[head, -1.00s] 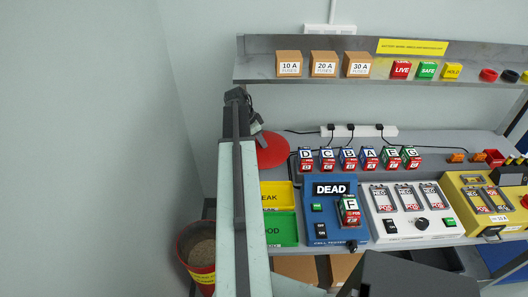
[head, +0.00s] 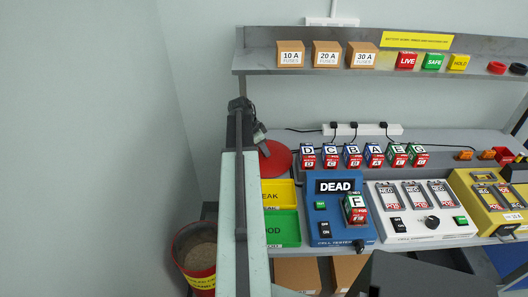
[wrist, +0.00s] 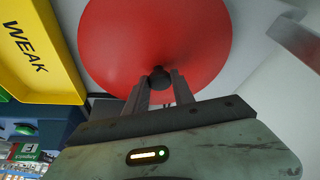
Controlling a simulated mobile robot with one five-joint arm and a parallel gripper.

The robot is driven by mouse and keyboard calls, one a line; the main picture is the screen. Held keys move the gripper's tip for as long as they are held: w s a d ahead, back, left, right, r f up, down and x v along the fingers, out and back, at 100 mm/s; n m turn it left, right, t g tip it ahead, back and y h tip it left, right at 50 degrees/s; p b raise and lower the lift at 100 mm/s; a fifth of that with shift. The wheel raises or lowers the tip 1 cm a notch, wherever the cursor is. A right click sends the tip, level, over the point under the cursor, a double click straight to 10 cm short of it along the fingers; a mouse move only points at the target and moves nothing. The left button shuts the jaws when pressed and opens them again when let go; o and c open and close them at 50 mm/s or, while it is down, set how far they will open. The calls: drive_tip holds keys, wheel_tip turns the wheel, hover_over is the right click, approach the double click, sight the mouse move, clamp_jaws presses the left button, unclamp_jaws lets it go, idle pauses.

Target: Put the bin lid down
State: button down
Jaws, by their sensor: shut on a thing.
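The bin lid (head: 276,160) is a red round disc with a dark knob. In the head view it is at the left end of the bench, left of the row of lettered batteries, partly hidden behind my arm. In the wrist view the lid (wrist: 155,35) fills the top middle. My gripper (wrist: 158,82) is shut on its knob; it also shows in the head view (head: 262,142). I cannot tell whether the lid touches the bench top. The red bin (head: 196,262) stands open on the floor at lower left, with sand-coloured contents.
The yellow WEAK tray (head: 283,205) and green GOOD tray (head: 274,236) are in front of the lid. The blue DEAD tester (head: 330,205) stands right of them, holding battery F (head: 356,210). The shelf (head: 262,65) runs above the bench.

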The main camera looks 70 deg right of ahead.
drive_tip(key=shift+f, duration=0.1)
drive_tip(key=c, duration=1.1)
unclamp_jaws()
drive_tip(key=shift+o, duration=0.2)
drive_tip(key=shift+r+p, duration=0.3)
drive_tip(key=shift+r, duration=0.15)
drive_tip(key=p+v, duration=0.6)
drive_tip(key=v, duration=0.1)
drive_tip(key=shift+w+a+f, duration=0.1)
